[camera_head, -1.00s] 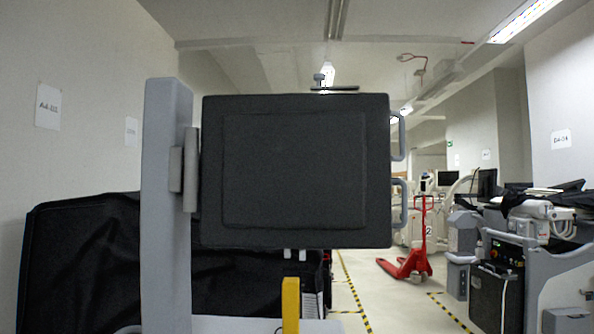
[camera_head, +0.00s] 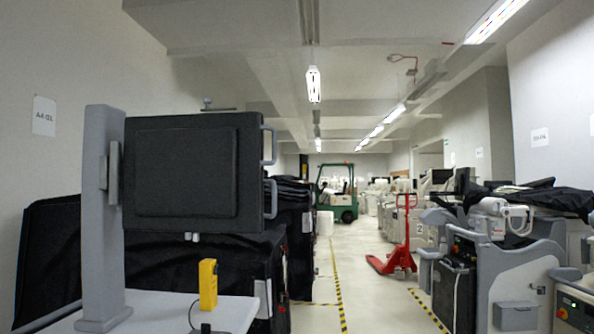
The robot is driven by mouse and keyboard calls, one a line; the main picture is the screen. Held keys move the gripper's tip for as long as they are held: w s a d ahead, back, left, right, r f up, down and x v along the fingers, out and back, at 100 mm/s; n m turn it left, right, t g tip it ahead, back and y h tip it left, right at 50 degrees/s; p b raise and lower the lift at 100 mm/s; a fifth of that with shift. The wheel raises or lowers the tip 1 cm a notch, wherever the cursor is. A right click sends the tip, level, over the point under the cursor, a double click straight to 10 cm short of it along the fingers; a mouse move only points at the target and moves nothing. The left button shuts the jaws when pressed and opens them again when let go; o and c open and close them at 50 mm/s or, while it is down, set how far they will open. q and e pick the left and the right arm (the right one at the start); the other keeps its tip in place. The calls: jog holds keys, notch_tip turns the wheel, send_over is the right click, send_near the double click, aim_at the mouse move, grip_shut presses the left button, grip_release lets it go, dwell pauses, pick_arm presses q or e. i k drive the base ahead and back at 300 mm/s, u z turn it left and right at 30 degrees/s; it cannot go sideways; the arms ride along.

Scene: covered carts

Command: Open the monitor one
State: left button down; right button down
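The monitor (camera_head: 185,172) is a dark, flat panel seen from its back, on the left of the head view. It is mounted beside a grey upright post (camera_head: 97,225). Two light grey handles (camera_head: 270,193) stick out from its right edge. The post stands on a pale cart top (camera_head: 165,312). A yellow box-shaped device (camera_head: 208,284) stands on that top below the monitor, with a dark cable at its foot. Neither of my grippers shows in this view.
Black covered carts (camera_head: 290,225) stand behind the monitor. A floor lane with yellow-black tape (camera_head: 337,270) runs down the middle. A red pallet jack (camera_head: 398,258) and a green forklift (camera_head: 336,192) stand there. Grey medical machines (camera_head: 520,260) line the right.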

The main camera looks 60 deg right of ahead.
aim_at(198, 173)
jog(key=z, duration=1.75)
jog(key=i, duration=0.5)
jog(key=z, duration=0.4)
jog(key=k, duration=0.6)
jog(key=z, duration=0.75)
jog(key=i, duration=1.05)
jog(key=u, duration=1)
jog(key=i, duration=1)
jog(key=u, duration=0.9)
